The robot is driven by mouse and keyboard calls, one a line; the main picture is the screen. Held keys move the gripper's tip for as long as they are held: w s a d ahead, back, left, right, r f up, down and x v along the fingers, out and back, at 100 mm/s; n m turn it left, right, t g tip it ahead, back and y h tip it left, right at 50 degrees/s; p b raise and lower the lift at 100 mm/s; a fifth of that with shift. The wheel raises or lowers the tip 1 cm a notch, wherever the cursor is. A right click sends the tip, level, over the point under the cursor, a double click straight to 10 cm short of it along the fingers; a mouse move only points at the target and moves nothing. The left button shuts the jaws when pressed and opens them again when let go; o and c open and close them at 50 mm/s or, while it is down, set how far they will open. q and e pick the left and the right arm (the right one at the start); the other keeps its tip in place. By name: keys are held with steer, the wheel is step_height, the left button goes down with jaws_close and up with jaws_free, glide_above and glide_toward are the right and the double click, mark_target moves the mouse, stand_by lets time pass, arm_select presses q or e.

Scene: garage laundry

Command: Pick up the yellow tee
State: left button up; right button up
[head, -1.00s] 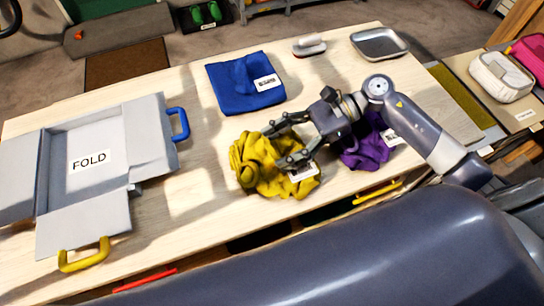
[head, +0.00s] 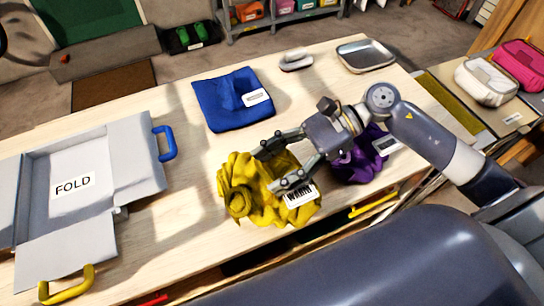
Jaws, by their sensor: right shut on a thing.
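The yellow tee (head: 245,190) is a crumpled heap near the front edge of the table, with a white tag (head: 300,195) on its right side. My right gripper (head: 266,170) reaches in from the right, its two fingers shut on the tee's cloth. The tee is bunched up; I cannot tell whether any of it is off the tabletop. My left gripper is not in view.
A purple cloth (head: 360,165) lies just right of the tee, partly behind my right arm. A folded blue cloth (head: 225,105), a brush (head: 296,60) and a metal tray (head: 365,56) sit farther back. A grey folding board (head: 130,160) marked FOLD lies left.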

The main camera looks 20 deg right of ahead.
steer(key=s+a, duration=0.1)
steer(key=s, duration=0.3)
steer(key=s+a+b, duration=0.1)
steer(key=s, duration=0.2)
steer(key=s+r+b, duration=0.1)
steer(key=s, duration=0.3)
steer(key=shift+s+a, duration=0.35)
steer(key=shift+a, duration=0.05)
